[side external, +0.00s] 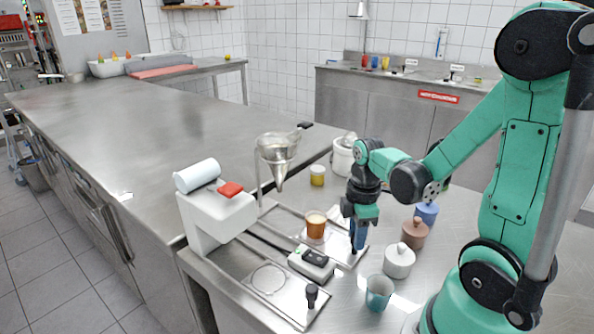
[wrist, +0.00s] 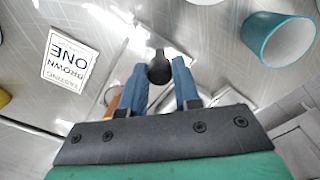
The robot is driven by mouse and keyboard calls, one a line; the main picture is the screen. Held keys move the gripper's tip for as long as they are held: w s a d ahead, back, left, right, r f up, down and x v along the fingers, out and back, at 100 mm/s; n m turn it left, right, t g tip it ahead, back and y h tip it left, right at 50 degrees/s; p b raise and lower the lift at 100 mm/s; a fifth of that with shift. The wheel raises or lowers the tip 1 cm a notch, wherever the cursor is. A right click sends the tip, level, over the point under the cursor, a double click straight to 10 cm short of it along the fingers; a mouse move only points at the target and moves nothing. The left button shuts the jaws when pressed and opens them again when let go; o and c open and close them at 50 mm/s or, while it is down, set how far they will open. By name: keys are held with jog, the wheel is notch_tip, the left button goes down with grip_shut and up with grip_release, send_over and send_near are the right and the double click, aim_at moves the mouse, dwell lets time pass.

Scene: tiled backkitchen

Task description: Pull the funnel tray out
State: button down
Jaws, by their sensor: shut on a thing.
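The funnel (side external: 278,150) is a clear cone held on a stand at the back of the bench unit. Below it a flat metal tray (side external: 341,251) runs forward on rails, with an amber cup (side external: 316,227) standing on it. My gripper (side external: 357,240) points down at this tray's front end. In the wrist view its blue fingers (wrist: 159,66) are on either side of a black round knob (wrist: 158,73) and shut on it. The side view mostly hides that knob behind the fingers. An orange edge, likely the cup, shows beside the left finger.
A second tray (side external: 258,297) with a ring mark and a black knob (side external: 312,294) lies at left. A white block (side external: 312,263) stands between the trays. A teal cup (side external: 379,292), white pot (side external: 399,261), brown pot (side external: 415,233) and blue pot (side external: 427,213) stand close to my gripper.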

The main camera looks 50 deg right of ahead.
jog(key=shift+s, duration=0.3)
jog(key=c, duration=0.6)
grip_release()
jog(key=shift+w+r, duration=0.1)
jog(key=shift+r, duration=0.05)
jog(key=shift+r, duration=2.65)
